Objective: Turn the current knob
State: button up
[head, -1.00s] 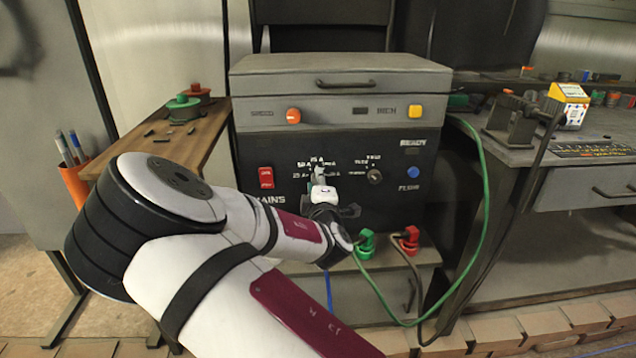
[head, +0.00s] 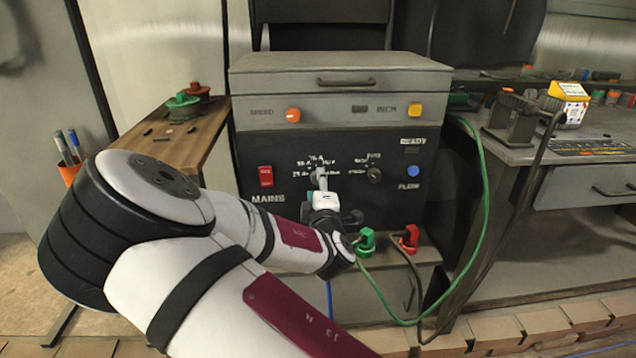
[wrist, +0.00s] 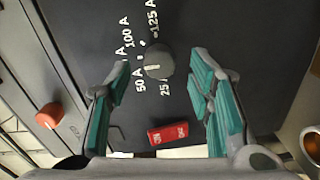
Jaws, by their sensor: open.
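The current knob (wrist: 158,63) is a round dark grey knob with a pale pointer line on the black panel. Amp labels such as 50 A, 100 A and 125 A surround it. In the wrist view my gripper (wrist: 160,75) is open, with one teal-padded finger on each side of the knob in the picture. Gaps show between the knob and both fingers; I cannot tell the depth between them.
A red mains switch (head: 265,176) sits left on the panel; a second small knob (head: 374,175) and a blue button (head: 413,172) sit right. An orange speed knob (head: 293,115) is above. Green (head: 366,242) and red (head: 409,238) plugs with cables are below right.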

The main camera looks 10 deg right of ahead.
jog(key=s, duration=0.9)
jog(key=shift+a, duration=0.3)
jog(key=shift+r, duration=0.1)
